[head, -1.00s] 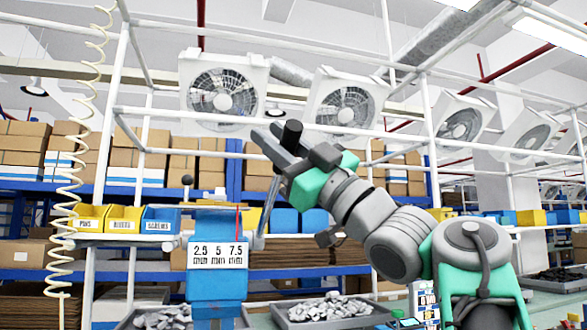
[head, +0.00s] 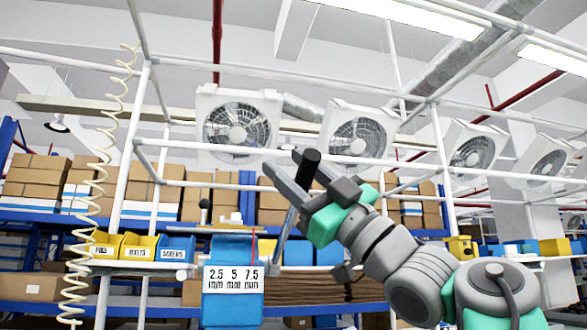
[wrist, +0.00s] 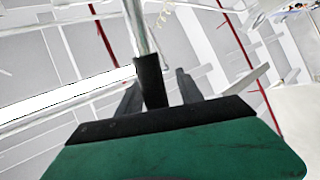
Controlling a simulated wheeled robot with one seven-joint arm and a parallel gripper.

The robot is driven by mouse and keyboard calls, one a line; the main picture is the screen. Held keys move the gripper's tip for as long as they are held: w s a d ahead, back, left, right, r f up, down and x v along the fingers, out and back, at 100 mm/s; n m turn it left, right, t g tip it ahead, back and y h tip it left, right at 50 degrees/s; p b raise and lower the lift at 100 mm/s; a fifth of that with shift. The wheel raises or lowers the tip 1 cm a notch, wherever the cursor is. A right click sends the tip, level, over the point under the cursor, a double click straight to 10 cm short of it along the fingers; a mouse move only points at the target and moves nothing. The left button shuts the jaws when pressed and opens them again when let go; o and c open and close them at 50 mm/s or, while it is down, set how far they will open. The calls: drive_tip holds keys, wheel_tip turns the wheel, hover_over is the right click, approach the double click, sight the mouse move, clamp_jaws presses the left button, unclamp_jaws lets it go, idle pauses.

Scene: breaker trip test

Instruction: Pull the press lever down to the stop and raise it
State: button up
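The blue press (head: 232,308) stands low in the head view, with a label reading 2.5, 5 and 7.5 mm. Its press lever (head: 286,232) is a metal rod rising up and right from the press's right side to a black grip (head: 309,163). My gripper (head: 287,165) is at this raised grip, with its fingers apart on either side. In the wrist view, the black grip (wrist: 152,80) lies between the fingers (wrist: 158,92), with a gap towards the right finger. Whether the left finger touches it is unclear. The stop cannot be made out.
Yellow and blue bins (head: 139,246) sit on a shelf left of the press. A coiled cream cable (head: 95,190) hangs at the left. White frame bars, fans (head: 240,126) and shelves of cardboard boxes are behind. Open air surrounds the grip above.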

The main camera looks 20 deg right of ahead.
sight(308, 184)
drive_tip(key=shift+d, duration=0.1)
drive_tip(key=b+v, duration=0.2)
drive_tip(key=v, duration=0.5)
drive_tip(key=shift+f, duration=0.1)
drive_tip(key=shift+s+d+f, duration=0.1)
drive_tip(key=shift+s+f, duration=0.1)
drive_tip(key=shift+f, duration=0.05)
drive_tip(key=shift+w, duration=0.1)
